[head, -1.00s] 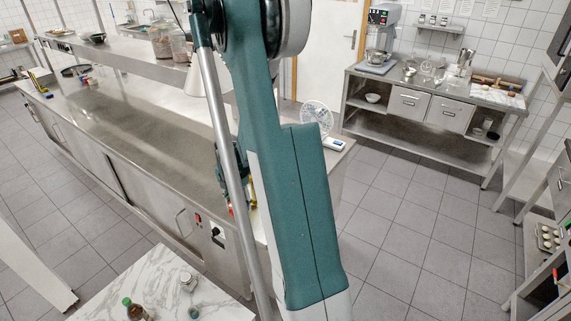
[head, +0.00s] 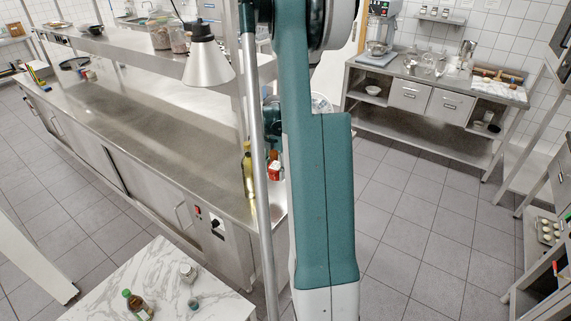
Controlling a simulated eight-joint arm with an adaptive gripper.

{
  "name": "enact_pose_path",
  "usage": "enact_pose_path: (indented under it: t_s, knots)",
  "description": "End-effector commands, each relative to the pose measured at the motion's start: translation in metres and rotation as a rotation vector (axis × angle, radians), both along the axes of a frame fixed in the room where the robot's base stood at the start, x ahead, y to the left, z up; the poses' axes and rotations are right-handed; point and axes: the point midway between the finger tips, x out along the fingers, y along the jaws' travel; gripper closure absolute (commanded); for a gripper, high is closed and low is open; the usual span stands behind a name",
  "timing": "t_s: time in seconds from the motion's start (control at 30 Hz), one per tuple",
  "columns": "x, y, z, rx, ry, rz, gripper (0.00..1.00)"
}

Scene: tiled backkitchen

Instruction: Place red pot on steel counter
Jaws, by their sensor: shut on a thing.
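The long steel counter (head: 120,120) runs from the far left to the middle of the head view. A small red pot (head: 273,171) shows between my pole and my arm, at the counter's right end. My gripper (head: 273,157) is just above it, mostly hidden by my own arm, and is shut on the red pot. Whether the pot's base touches the counter is hidden.
A yellow bottle (head: 248,170) stands close left of the pot. The counter's middle is clear. A marble table (head: 150,285) with bottles is in front.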

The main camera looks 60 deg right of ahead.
Motion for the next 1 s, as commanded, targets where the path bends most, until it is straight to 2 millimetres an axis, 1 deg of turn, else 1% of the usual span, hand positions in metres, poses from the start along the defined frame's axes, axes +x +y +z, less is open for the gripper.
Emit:
enact_pose_path:
  t_s: [0.03,0.2,0.4,0.6,1.0]
  knots:
    - [0.004,-0.007,-0.008,0.000,0.000,-0.020,0.74]
    - [0.014,-0.030,-0.013,0.000,0.000,-0.095,0.74]
    - [0.021,-0.049,-0.015,0.000,0.000,-0.158,0.74]
    - [0.025,-0.056,-0.014,0.000,0.000,-0.186,0.74]
    - [0.025,-0.057,-0.014,0.000,0.000,-0.189,0.74]
